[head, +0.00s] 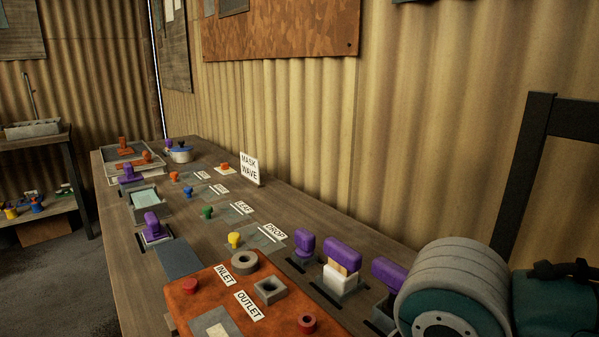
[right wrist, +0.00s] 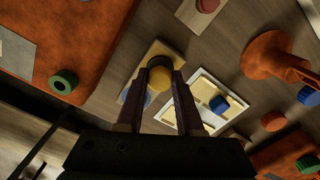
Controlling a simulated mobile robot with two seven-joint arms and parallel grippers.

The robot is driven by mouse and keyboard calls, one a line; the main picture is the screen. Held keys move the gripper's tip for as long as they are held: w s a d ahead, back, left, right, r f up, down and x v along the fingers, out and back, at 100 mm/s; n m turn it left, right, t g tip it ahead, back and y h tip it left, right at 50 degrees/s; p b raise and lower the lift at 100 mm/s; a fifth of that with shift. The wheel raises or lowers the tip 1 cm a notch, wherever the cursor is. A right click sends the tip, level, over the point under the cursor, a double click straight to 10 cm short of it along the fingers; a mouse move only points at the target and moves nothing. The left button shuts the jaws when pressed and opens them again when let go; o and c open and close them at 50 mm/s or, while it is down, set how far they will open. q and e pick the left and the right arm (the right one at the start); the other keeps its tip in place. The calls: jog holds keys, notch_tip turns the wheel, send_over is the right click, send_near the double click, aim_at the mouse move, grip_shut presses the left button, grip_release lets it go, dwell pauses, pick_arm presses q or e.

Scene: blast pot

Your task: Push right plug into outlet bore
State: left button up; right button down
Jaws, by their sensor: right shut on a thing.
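The outlet is a grey block with a square opening (head: 270,290), beside the OUTLET label on an orange-brown panel (head: 207,284). A grey round ring (head: 245,262) sits near the INLET label. I cannot tell whether this piece is the right plug. The outlet is not recognisable in the right wrist view. Neither gripper shows in the head view.
Purple-handled pieces (head: 342,254) line the bench's right edge, by a grey and teal machine (head: 450,290). Coloured knobs and labels run along the bench (head: 225,237). The right wrist view shows a white-framed tray (right wrist: 202,91), an orange pedestal (right wrist: 266,56) and a green ring (right wrist: 65,82).

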jog(key=shift+r+p, duration=2.05)
jog(key=shift+r, duration=0.25)
jog(key=shift+f, duration=0.1)
